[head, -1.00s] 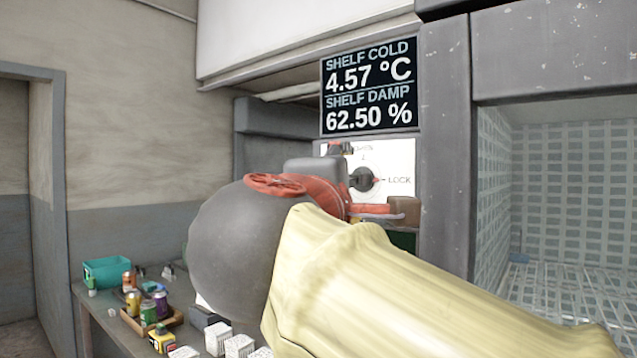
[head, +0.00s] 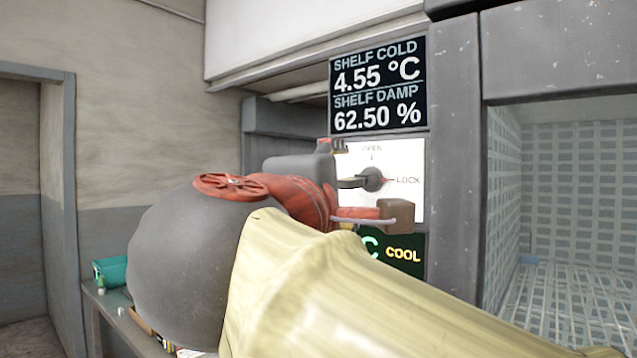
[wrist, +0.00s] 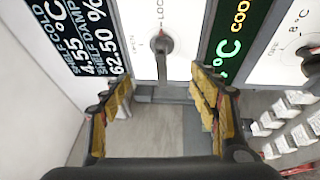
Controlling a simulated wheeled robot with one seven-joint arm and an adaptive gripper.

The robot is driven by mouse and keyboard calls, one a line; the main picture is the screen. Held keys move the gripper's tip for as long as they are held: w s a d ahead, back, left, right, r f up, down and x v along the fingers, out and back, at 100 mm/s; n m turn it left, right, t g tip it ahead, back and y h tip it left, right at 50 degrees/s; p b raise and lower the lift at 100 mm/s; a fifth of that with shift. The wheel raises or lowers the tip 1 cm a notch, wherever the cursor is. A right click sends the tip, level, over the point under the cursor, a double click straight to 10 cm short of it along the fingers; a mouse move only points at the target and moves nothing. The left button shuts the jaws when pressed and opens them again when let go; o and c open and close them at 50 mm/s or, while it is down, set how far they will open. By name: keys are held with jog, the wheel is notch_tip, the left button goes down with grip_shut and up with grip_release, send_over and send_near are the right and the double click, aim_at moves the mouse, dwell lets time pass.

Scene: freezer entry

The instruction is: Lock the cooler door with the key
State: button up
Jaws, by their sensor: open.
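The lock on a white panel (head: 405,150) has a dark round hub with a grey key-like handle (head: 373,180). Its small red tip points at the word LOCK, and the handle's long grey end points the opposite way; OPEN is marked above. In the wrist view the same handle (wrist: 162,60) runs from the hub down toward the gap between my fingers. In the head view my gripper (head: 365,182) partly covers the panel's left side.
A temperature and damp display (head: 378,85) is above the lock panel, and a COOL display (head: 400,254) below it. A grey post (head: 455,170) stands right of the panel, beside a glazed compartment. A teal bin (head: 110,271) sits on the table at lower left.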

jog(key=shift+s+a, duration=1.9)
jog(key=shift+s, duration=0.05)
